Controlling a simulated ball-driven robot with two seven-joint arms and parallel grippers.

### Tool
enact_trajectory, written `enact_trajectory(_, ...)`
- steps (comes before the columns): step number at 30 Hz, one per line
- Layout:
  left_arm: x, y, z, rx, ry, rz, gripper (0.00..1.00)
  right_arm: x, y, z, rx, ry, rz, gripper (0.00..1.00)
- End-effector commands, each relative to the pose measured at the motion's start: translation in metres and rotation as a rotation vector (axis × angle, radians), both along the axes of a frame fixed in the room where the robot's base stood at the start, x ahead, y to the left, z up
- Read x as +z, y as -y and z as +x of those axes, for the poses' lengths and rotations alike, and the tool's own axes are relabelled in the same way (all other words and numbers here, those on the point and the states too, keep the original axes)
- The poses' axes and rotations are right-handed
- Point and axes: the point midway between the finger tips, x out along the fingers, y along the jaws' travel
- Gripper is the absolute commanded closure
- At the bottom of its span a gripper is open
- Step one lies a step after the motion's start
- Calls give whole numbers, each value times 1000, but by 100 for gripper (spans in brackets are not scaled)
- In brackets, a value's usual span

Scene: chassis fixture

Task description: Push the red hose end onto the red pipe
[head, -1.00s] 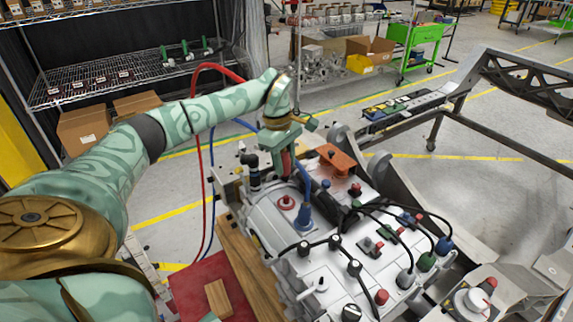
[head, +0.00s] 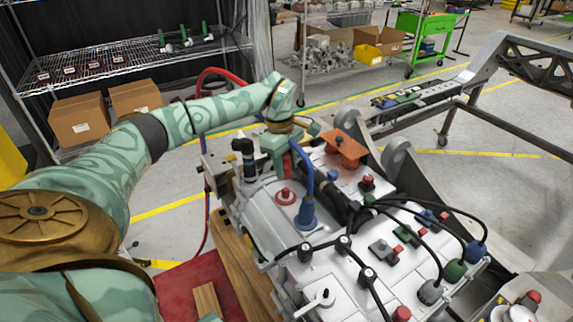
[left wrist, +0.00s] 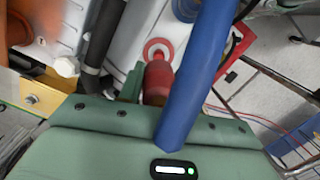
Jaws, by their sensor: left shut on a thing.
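The red pipe (head: 285,196) is a short stub with a round red flange on the white housing; it also shows in the left wrist view (left wrist: 158,49). My left gripper (head: 286,166) is shut on the red hose end (left wrist: 157,80) and holds it just above and behind the pipe in the head view. The hose end points toward the flange, with a small gap seeming to show between them. In the wrist view, one finger shows left of the hose end, and a blue hose (left wrist: 196,75) crosses in front of the other side. My right gripper is not in view.
The blue hose runs down to a blue fitting (head: 307,216) close right of the red pipe. A black cylinder (head: 340,202) and an orange bracket (head: 346,150) stand further right. A dark upright fitting (head: 246,160) stands left. Black cables cross the housing's right side.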

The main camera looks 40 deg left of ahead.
Motion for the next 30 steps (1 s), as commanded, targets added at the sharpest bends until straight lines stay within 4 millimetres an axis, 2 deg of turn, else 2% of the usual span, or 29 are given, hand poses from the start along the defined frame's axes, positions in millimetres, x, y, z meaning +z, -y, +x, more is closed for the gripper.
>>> enact_trajectory(10, -44, 0, 0, -1, -5, 1, 98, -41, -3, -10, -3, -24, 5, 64)
enact_trajectory(12, -34, 0, 0, 0, -1, 1, 98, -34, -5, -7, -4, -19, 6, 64)
enact_trajectory(15, -32, 1, 0, 0, 0, 1, 98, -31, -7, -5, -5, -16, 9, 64)
enact_trajectory(30, -34, 5, -1, 0, -1, 1, 98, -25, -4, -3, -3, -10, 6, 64)
